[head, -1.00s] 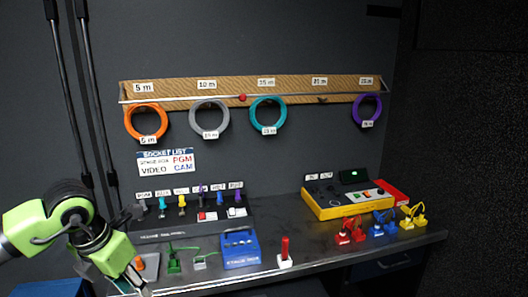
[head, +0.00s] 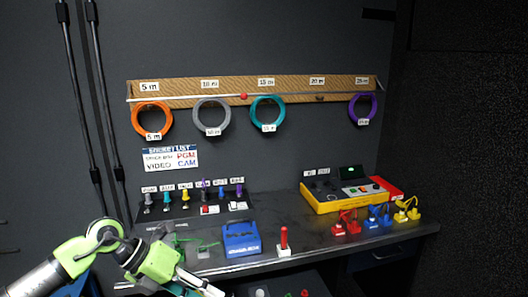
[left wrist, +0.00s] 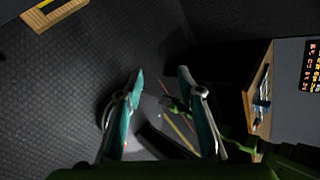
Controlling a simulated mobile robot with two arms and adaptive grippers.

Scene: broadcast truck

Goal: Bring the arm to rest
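My left arm comes in at the lower left of the head view. Its green and black left gripper (head: 208,290) points right and down, beside the bench's front edge. In the left wrist view the two teal-lined fingers of the left gripper (left wrist: 160,78) stand apart with nothing between them. Dark floor and some thin coloured lines show past the fingertips. My right gripper is in neither view.
The bench (head: 290,217) holds a blue box (head: 241,239), a red plug on a white base (head: 284,243), a yellow console (head: 335,203) and red, blue and yellow connectors at right. Coloured cable coils hang from the wooden rail (head: 300,84). A wood-edged panel (left wrist: 258,95) shows in the wrist view.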

